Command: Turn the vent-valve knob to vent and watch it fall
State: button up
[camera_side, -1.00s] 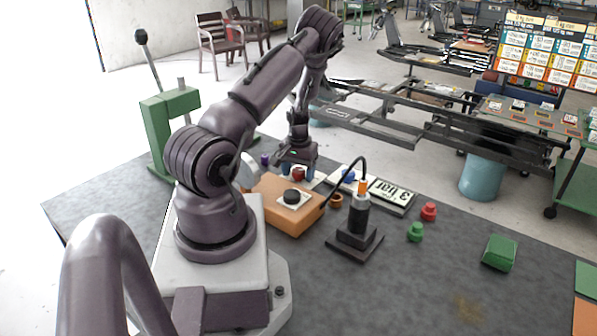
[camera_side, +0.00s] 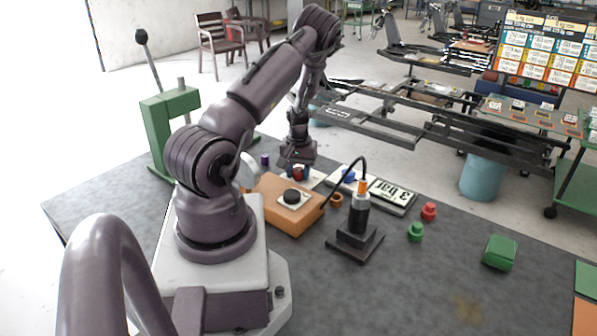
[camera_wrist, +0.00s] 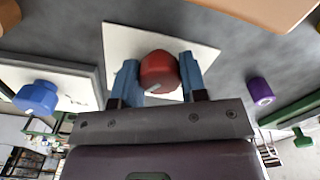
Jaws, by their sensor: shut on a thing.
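The red knob (camera_wrist: 158,71) sits on a white square plate (camera_wrist: 117,40) and fills the space between my blue fingertips in the wrist view. My gripper (camera_wrist: 160,75) is shut on the red knob, one finger on each side. In the side view my gripper (camera_side: 297,171) points down over the same red knob (camera_side: 298,174), behind the orange box. A black cylinder (camera_side: 359,215) on a square base, with an orange band and a black hose, stands to the right.
An orange box (camera_side: 270,209) with a black knob (camera_side: 292,196) is close in front of my gripper. A blue knob (camera_wrist: 37,97) and a purple cylinder (camera_wrist: 260,91) flank it.

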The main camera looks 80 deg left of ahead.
aim_at(298, 170)
jog(key=n, duration=0.4)
jog(key=shift+n, duration=0.3)
jog(key=n, duration=0.3)
jog(key=shift+n, duration=0.4)
jog(key=n, duration=0.3)
jog(key=shift+n, duration=2)
jog(key=o, duration=0.9)
notch_tip(298, 170, up, 13)
jog(key=shift+r, duration=0.1)
